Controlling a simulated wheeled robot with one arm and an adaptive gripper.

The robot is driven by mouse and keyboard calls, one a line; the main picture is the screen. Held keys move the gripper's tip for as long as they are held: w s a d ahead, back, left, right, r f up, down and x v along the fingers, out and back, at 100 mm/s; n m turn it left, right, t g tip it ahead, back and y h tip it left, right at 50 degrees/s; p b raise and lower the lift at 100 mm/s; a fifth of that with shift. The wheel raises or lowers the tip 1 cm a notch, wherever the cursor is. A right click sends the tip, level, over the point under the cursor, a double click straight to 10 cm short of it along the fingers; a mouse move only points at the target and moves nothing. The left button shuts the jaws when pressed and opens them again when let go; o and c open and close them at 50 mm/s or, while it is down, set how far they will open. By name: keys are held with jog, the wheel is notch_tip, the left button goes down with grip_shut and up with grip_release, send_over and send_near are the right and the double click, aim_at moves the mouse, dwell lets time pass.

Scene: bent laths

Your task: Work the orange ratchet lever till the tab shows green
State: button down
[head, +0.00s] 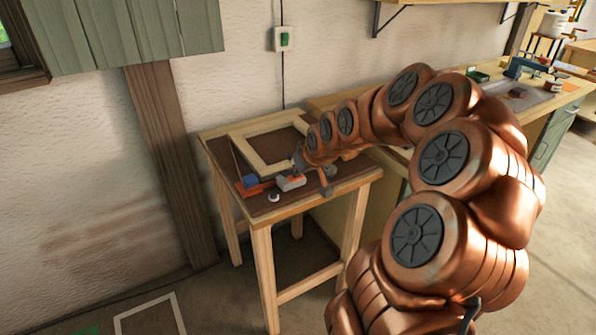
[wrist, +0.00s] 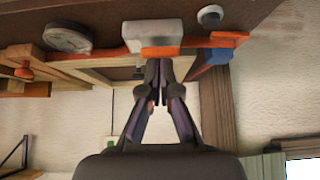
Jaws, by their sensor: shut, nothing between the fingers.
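A small device sits near the front edge of a small wooden table (head: 368,176). It has a grey housing (head: 291,183), also in the wrist view (wrist: 152,34), and orange parts at both sides. A long orange bar (wrist: 112,51) reaches left from the housing in the wrist view; I cannot tell for sure that it is the lever. A blue block (head: 250,181) sits at the device's other end. My gripper (wrist: 160,64) is shut and empty, its tips close to the housing; I cannot tell whether they touch. I cannot make out the tab or any green on it.
A wooden lath frame (head: 256,160) lies behind the device. A round white piece (head: 274,198) lies in front, also in the wrist view (wrist: 210,16). A round dial-like thing (wrist: 68,38) shows left in the wrist view. A workbench (head: 530,105) stands right. Floor left is mostly open.

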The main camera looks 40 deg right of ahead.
jog(key=r, duration=0.1)
jog(key=w+r, duration=0.1)
jog(key=r, duration=0.1)
jog(key=r+p, duration=0.1)
jog(key=shift+w+r, duration=0.25)
jog(key=w+r+b+v, duration=0.1)
jog(key=b+v, duration=0.1)
jog(key=v, duration=0.7)
dwell(0.5)
jog(key=s+a+f+n+g+y+p, duration=0.1)
jog(key=s+a+f+g, duration=0.1)
jog(key=s+a, duration=0.55)
jog(key=s+a+f+n+g+p, duration=0.15)
jog(key=s+a, duration=0.25)
jog(key=a, duration=0.7)
jog(key=s+a+f+g, duration=0.2)
jog(key=s+a+g, duration=0.1)
jog(key=s, duration=0.6)
jog(key=s+a+f+m+g+p, duration=0.1)
jog(key=s+a+f+g, duration=0.2)
jog(key=s, duration=0.7)
jog(key=shift+s, duration=0.1)
